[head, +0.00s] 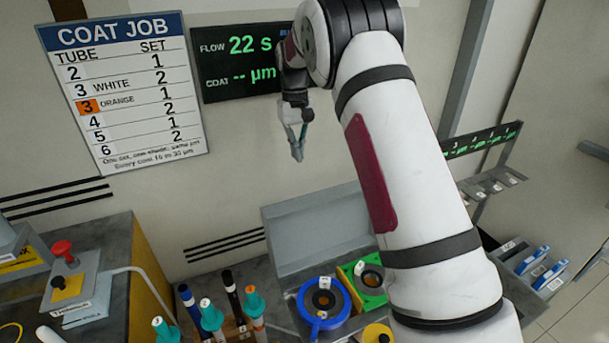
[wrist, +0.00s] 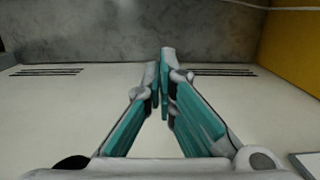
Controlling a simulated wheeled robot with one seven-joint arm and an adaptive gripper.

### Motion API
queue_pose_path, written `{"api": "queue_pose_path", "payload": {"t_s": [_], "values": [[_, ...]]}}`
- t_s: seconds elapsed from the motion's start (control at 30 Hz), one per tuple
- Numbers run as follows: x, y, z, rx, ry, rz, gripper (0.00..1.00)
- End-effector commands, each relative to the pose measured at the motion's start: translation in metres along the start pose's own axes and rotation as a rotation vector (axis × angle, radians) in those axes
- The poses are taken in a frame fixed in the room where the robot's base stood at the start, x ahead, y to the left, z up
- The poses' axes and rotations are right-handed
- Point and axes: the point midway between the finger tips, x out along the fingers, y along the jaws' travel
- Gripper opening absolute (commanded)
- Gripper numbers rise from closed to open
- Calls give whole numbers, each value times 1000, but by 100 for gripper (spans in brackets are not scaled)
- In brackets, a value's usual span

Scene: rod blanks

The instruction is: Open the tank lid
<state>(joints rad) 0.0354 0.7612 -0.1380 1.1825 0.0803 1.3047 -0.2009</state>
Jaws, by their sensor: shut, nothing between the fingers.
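My gripper (head: 297,152) hangs in the air in front of the wall, below the flow display, with its fingers pointing down. In the wrist view its teal-padded fingers (wrist: 163,75) meet at the tips, shut and empty. A grey panel (head: 318,228) stands tilted up behind a blue ring (head: 323,304) and a green square holder (head: 372,280); I cannot tell whether this panel is the tank lid. My gripper is above the panel and apart from it. My arm hides part of the bench to the right.
Tubes with teal, black and blue tops (head: 211,316) stand in a rack at the front. A red-knobbed box (head: 64,252) is at the left. A coat job board (head: 125,92) and a flow display (head: 240,55) hang on the wall. A small rack (head: 535,265) is at the right.

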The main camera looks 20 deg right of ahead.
Motion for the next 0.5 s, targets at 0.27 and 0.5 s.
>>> {"api": "queue_pose_path", "payload": {"t_s": [0.27,0.5], "values": [[39,0,1,-1,-6,0,0],[87,0,1,0,-6,-1,0]]}}
